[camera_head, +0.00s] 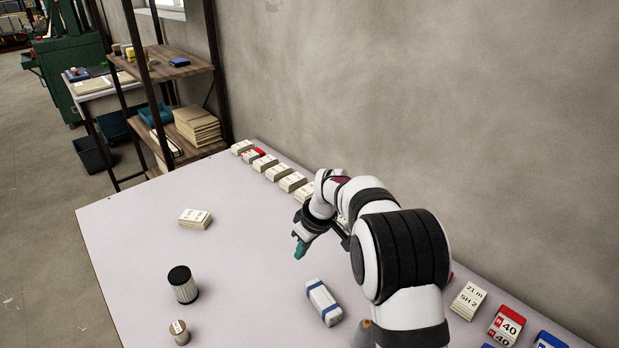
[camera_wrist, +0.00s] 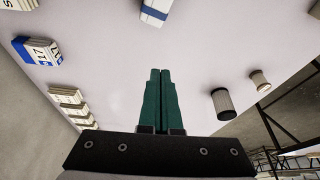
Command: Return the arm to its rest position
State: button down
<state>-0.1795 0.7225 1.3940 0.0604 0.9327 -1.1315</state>
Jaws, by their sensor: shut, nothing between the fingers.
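My gripper (camera_head: 300,249) has green fingers, which also show in the wrist view (camera_wrist: 160,74). The two fingers lie side by side, shut, with nothing between them. My white and black arm reaches over the right part of the pale table (camera_head: 240,265), with the gripper end above the table's middle. The gripper is apart from the objects around it. My arm hides part of the row of items along the wall.
A cream labelled stack (camera_head: 195,218), a black-topped cylinder (camera_head: 184,285), a small spool (camera_head: 180,332) and a white-and-blue block (camera_head: 323,302) stand on the table. Several labelled stacks (camera_head: 265,162) line the wall. A shelf (camera_head: 165,64) stands behind. The table's left middle is clear.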

jog(key=s+d+r+m, duration=0.45)
jog(key=s+r, duration=0.35)
jog(key=s, duration=0.2)
jog(key=s+d+m+g, duration=0.1)
jog(key=s+d+m, duration=0.2)
jog(key=s, duration=1.1)
jog(key=s+d+m+g+h, duration=0.1)
jog(key=s+d+m, duration=0.2)
jog(key=s+m, duration=0.5)
jog(key=s, duration=0.6)
jog(key=shift+s+d+r+g, duration=0.2)
jog(key=shift+s+r+g, duration=0.05)
jog(key=shift+g, duration=0.05)
